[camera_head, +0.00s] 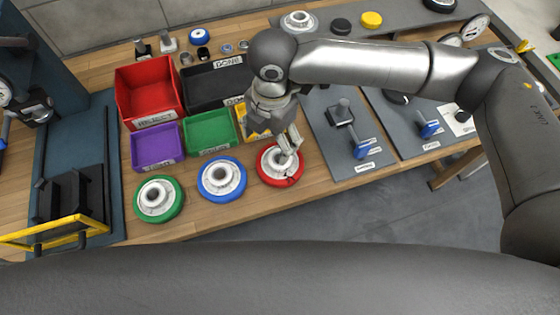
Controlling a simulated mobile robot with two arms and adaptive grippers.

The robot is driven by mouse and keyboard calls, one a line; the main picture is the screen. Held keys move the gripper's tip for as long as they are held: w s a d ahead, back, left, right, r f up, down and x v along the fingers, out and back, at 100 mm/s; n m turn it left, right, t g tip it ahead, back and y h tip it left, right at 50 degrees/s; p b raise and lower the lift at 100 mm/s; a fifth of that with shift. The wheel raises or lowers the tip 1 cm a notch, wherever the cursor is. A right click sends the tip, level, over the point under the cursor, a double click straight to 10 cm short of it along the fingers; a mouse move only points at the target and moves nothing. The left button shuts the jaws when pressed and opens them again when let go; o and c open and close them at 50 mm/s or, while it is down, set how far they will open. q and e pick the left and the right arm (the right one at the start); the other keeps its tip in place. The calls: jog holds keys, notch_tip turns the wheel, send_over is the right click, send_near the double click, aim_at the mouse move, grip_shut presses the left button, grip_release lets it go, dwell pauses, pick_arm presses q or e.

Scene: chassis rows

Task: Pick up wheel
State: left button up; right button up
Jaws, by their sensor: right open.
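Three wheels with white hubs lie flat in a row along the front of the wooden table: a green-rimmed wheel (159,199) at left, a blue-rimmed wheel (222,179) in the middle and a red-rimmed wheel (268,171) at right. My right gripper (290,147) points down over the red-rimmed wheel, its fingers open at the upper right part of the hub. The fingers hide part of that wheel, and I cannot tell if they touch it. My left gripper is not in view.
Behind the wheels stand a red bin (148,88), a black bin (218,82), a purple bin (157,147), a green bin (210,132) and a partly hidden yellow bin. Grey boards with blue-handled clamps (361,149) lie at right. A yellow-edged fixture (68,227) stands at left.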

jog(key=shift+h, duration=0.3)
jog(key=f, duration=0.3)
jog(key=d+f+p, duration=0.1)
jog(key=f, duration=0.2)
jog(key=w+d+f+p, duration=0.1)
jog(key=f, duration=0.2)
jog(key=shift+f, duration=0.7)
jog(key=c, duration=1.4)
